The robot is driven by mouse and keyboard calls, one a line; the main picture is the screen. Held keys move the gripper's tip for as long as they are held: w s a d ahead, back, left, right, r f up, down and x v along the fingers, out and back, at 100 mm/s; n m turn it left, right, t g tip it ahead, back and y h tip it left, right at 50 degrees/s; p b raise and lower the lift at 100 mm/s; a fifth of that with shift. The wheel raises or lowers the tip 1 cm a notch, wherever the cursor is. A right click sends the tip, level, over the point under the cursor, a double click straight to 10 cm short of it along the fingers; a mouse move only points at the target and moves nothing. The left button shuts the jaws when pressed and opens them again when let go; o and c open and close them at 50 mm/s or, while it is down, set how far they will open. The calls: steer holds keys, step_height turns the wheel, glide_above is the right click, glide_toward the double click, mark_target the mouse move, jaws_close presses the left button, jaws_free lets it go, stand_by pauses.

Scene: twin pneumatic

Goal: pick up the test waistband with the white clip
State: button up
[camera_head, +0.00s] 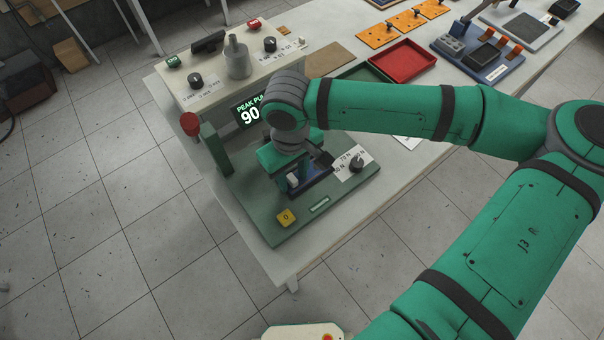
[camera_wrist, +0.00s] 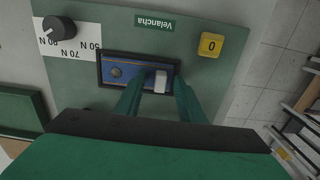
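The test waistband (camera_wrist: 140,74) is a blue strip lying in a dark recessed frame on the green machine plate. Its white clip (camera_wrist: 161,80) stands toward the right end of the strip, and a round grey stud shows at the left end. In the head view the white clip (camera_head: 292,180) shows just below my gripper, and most of the strip is hidden. My gripper (camera_wrist: 158,97) is open, its two green fingers apart with the clip between them in the wrist view. I cannot tell whether the fingertips touch the strip.
The machine has a lit display reading 90 (camera_head: 250,115), a red-topped post (camera_head: 190,123), a yellow "0" button (camera_head: 286,217) and a black dial (camera_head: 356,165). A red tray (camera_head: 405,62) and orange plates (camera_head: 378,36) lie farther along the bench.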

jaws_close()
steer(key=shift+a, duration=0.1)
steer(key=shift+r, duration=0.1)
